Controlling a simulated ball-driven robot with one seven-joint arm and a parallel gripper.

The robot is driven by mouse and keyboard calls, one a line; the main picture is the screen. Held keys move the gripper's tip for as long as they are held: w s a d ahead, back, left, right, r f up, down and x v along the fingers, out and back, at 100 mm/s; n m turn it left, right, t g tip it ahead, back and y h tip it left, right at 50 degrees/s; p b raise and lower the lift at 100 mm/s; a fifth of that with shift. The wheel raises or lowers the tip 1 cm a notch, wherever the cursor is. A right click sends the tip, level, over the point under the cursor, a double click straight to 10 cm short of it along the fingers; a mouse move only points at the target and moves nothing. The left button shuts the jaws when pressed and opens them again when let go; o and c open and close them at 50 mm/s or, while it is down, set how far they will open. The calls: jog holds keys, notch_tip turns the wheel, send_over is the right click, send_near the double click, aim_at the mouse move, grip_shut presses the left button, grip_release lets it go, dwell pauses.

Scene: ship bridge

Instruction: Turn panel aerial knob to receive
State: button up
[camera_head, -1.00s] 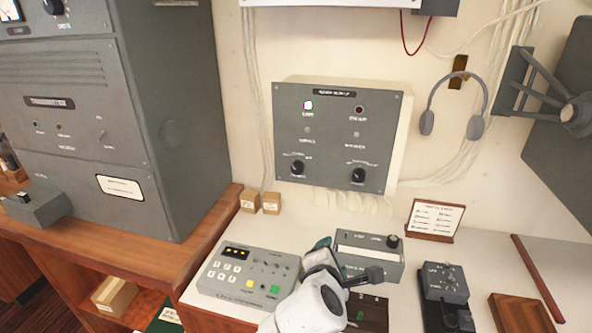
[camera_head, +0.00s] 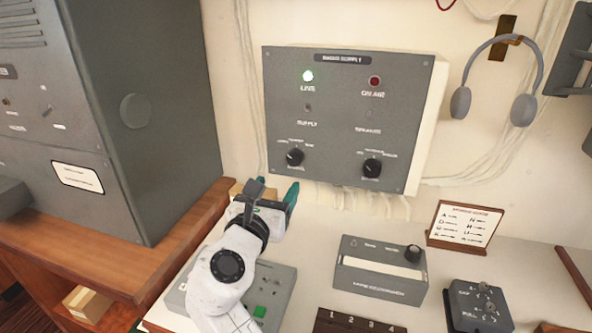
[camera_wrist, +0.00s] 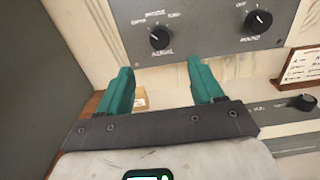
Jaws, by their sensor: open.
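The grey wall panel (camera_head: 345,115) has two black knobs low on its face. The left knob (camera_head: 295,157) shows in the wrist view (camera_wrist: 159,38) with small labels above it and what looks like AERIAL below. Its white mark seems to point to the upper left. The right knob (camera_head: 371,168) also shows in the wrist view (camera_wrist: 258,22). My gripper (camera_head: 266,192) is open and empty, below and a little left of the left knob, not touching it. In the wrist view its teal fingers (camera_wrist: 168,82) stand apart, beneath that knob.
A grey cabinet (camera_head: 135,110) stands close at left. Below are a grey box with a knob (camera_head: 380,275), a card stand (camera_head: 464,225) and a keypad unit (camera_head: 275,290). Headphones (camera_head: 498,80) hang at right.

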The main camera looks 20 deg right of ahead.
aim_at(294, 161)
jog(key=x, duration=1.1)
jog(key=shift+p, duration=0.35)
jog(key=shift+f, duration=0.1)
jog(key=c, duration=1)
